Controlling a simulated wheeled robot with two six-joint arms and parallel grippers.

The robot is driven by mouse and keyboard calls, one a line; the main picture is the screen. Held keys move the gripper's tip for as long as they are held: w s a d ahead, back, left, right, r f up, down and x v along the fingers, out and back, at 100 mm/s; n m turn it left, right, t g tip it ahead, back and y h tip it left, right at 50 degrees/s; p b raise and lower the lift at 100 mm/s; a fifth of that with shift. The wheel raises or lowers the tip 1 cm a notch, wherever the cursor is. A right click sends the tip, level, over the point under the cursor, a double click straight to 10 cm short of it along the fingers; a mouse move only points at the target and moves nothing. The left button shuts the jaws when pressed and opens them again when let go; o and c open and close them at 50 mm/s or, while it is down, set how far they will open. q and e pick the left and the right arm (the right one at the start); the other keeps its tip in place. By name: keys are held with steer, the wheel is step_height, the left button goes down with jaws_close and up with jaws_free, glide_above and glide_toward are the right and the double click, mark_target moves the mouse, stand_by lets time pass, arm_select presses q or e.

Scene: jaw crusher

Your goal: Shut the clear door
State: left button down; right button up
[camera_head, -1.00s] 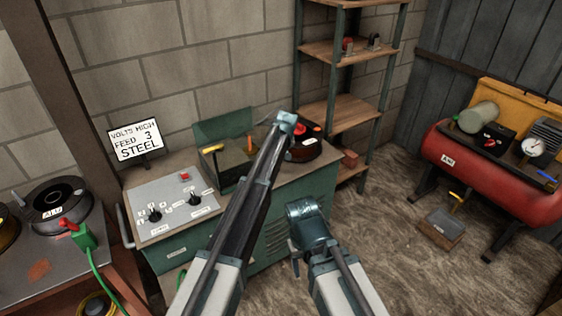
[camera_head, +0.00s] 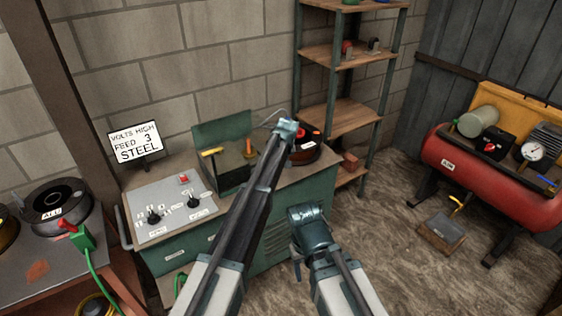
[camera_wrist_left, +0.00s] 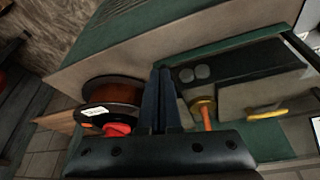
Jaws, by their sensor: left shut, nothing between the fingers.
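The clear door appears as a see-through pane with a yellow handle (camera_head: 211,151) at the open compartment on the green machine (camera_head: 300,205); its outline is hard to make out. The yellow handle also shows in the left wrist view (camera_wrist_left: 266,110), beside a dark green frame edge (camera_wrist_left: 225,45). My left arm reaches over the machine, and its gripper (camera_wrist_left: 166,90) is shut and empty, between the red-and-black spool (camera_wrist_left: 112,95) and the compartment. My right arm's end (camera_head: 308,225) is low in front of the machine; its fingers cannot be made out.
Shelves (camera_head: 340,115) stand behind right.

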arm_select(q)
steer(key=d+p+v, duration=0.1)
steer(key=p+v, duration=0.8)
steer(key=v, duration=0.1)
steer(key=shift+s, duration=0.5)
arm_select(e)
step_height(320, 180, up, 9)
steer(key=shift+d+r, duration=0.15)
steer(key=shift+d, duration=0.15)
steer(key=shift+s, duration=0.1)
arm_select(q)
steer(key=s+a+m+g, duration=0.1)
steer(key=s+a, duration=0.4)
steer(key=s, duration=0.6)
steer(key=s+a+f+m+g+h, duration=0.1)
steer(key=s+a, duration=0.4)
steer(key=s, duration=0.6)
steer(key=s+a+m+g, duration=0.1)
steer(key=s+a, duration=0.4)
steer(key=s, duration=0.6)
steer(key=s+d+m+g+y, duration=0.1)
steer(key=s+d+m, duration=0.3)
steer(key=d, duration=0.6)
steer(key=shift+s+d+f, duration=0.4)
steer(key=shift+s+f, duration=0.05)
steer(key=shift+s, duration=0.55)
arm_select(e)
steer(key=shift+f, duration=0.25)
